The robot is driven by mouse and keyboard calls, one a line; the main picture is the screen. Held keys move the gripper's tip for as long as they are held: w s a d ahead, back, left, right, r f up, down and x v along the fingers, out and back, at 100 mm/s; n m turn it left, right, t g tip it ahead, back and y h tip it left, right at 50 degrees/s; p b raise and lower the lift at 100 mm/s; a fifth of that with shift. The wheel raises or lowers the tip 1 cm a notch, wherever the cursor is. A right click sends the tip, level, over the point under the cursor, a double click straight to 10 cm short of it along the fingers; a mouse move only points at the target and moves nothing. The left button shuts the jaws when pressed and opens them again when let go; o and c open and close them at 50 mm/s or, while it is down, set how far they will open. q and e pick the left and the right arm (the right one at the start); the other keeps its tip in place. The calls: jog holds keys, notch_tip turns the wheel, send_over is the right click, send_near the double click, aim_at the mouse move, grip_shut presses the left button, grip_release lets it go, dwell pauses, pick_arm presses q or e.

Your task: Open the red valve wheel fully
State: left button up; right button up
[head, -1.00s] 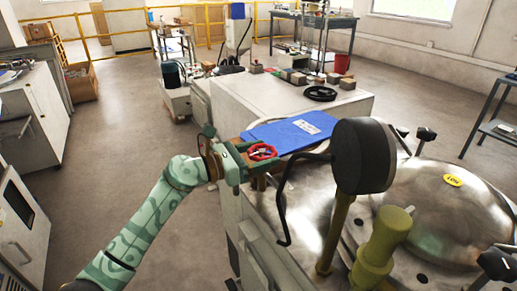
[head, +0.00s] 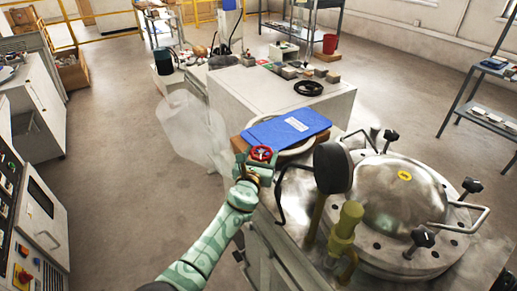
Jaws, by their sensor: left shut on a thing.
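The red valve wheel (head: 261,153) is a small red ring at the left edge of the steel vessel's stand, near the middle of the head view. My left gripper (head: 257,165) is at the wheel, shut on it, with the green patterned arm coming up from below. The gripper hides part of the wheel's near side and what lies beneath it. My right gripper does not show.
A white bench (head: 250,92) stands behind that. Open floor lies to the left.

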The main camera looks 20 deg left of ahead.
pick_arm(q)
jog(key=n+y, duration=0.2)
jog(key=y, duration=0.1)
jog(key=shift+d+f, duration=0.1)
jog(key=shift+d, duration=0.1)
jog(key=n+y, duration=0.1)
jog(key=g+y+b, duration=0.1)
jog(key=n+y+b, duration=0.1)
jog(key=shift+w+f+n+g+y, duration=0.1)
jog(key=shift+f+n+g+y, duration=0.2)
jog(key=shift+g+y, duration=0.1)
jog(key=n+g+y+b, duration=0.2)
jog(key=y+b, duration=0.1)
jog(key=shift+r+n+y, duration=0.1)
jog(key=shift+n+y, duration=0.2)
jog(key=shift+r+n+g+y+b, duration=0.25)
jog(key=shift+n+g+y+b, duration=0.25)
jog(key=shift+g+y+b, duration=0.2)
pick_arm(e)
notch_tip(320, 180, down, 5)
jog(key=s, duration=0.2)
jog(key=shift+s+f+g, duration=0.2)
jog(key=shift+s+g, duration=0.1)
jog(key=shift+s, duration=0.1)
pick_arm(q)
jog(key=shift+r, duration=0.1)
jog(key=o, duration=1)
